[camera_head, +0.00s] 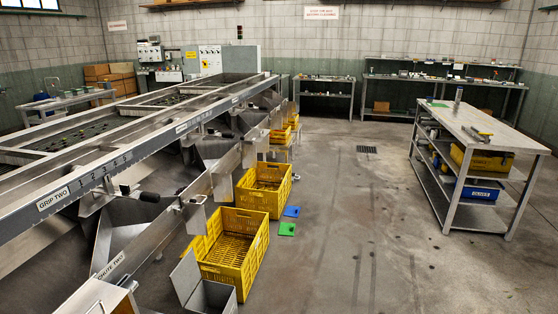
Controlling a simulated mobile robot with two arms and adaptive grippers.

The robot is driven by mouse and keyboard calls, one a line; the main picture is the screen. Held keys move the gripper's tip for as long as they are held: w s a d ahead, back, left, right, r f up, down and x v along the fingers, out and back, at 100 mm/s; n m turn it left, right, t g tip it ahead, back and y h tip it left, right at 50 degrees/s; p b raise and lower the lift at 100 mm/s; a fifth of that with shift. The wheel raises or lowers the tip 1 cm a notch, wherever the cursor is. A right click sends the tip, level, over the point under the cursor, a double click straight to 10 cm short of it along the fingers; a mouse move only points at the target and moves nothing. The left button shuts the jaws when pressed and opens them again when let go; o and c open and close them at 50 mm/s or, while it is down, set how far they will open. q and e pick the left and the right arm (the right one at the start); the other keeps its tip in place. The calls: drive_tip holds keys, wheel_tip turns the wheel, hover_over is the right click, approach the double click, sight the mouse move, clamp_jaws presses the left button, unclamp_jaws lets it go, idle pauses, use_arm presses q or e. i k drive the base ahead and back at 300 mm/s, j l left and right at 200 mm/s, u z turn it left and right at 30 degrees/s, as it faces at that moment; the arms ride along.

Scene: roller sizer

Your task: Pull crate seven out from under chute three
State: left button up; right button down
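Several yellow crates stand in a row along the right side of the long metal sizer (110,161). The nearest yellow crate (256,259) sits on the floor beside the chutes, open-topped and apparently empty. A second yellow crate (268,201) stands behind it, and smaller-looking yellow crates (280,136) show farther back. No crate number is readable, so I cannot tell which is crate seven. A label reading chute two (111,265) is at the lower left; I cannot make out a chute three label. Neither of my grippers is in view.
A grey metal bin (208,291) stands at the bottom, close to the nearest crate. A metal workbench (478,126) with shelves stands at right. The floor between is open, with a drain (366,149).

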sight(242, 278)
drive_tip(key=i+l, duration=0.1)
drive_tip(key=i, duration=1.7)
drive_tip(key=j+u, duration=0.05)
drive_tip(key=j, duration=0.05)
